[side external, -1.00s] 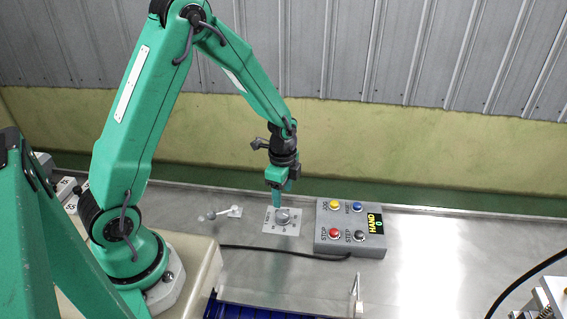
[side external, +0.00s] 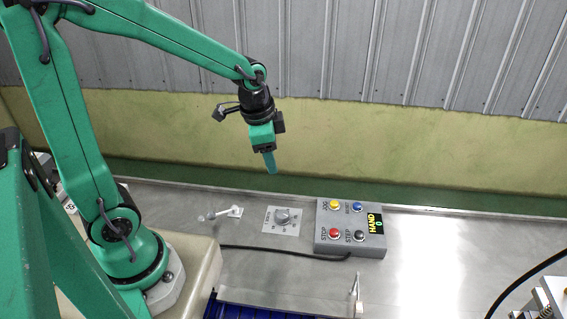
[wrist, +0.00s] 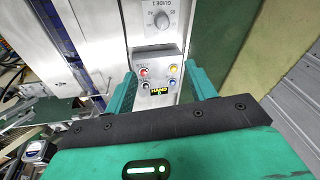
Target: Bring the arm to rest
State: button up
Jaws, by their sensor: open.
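My gripper (side external: 270,168) hangs in the air above the far side of the steel bench, clear of everything below it. It is green, tilted slightly, and empty. In the wrist view my gripper (wrist: 162,82) shows its two green fingers spread apart, with the grey button box (wrist: 158,58) visible between and beyond them. In the side view the two fingers overlap into one shape. The button box (side external: 350,248) has yellow, blue, red and black buttons and a small display reading HAND 0.
A dial on a square plate (side external: 282,219) lies left of the button box. A small lever (side external: 222,213) sits further left. The bench right of the box is bare.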

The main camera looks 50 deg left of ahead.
jog(key=s+d+r+n+t, duration=0.2)
jog(key=s+r+n, duration=0.4)
jog(key=s+r, duration=0.3)
jog(key=shift+s+r+n+t, duration=0.15)
jog(key=shift+s+n+t, duration=0.25)
jog(key=shift+s, duration=1.15)
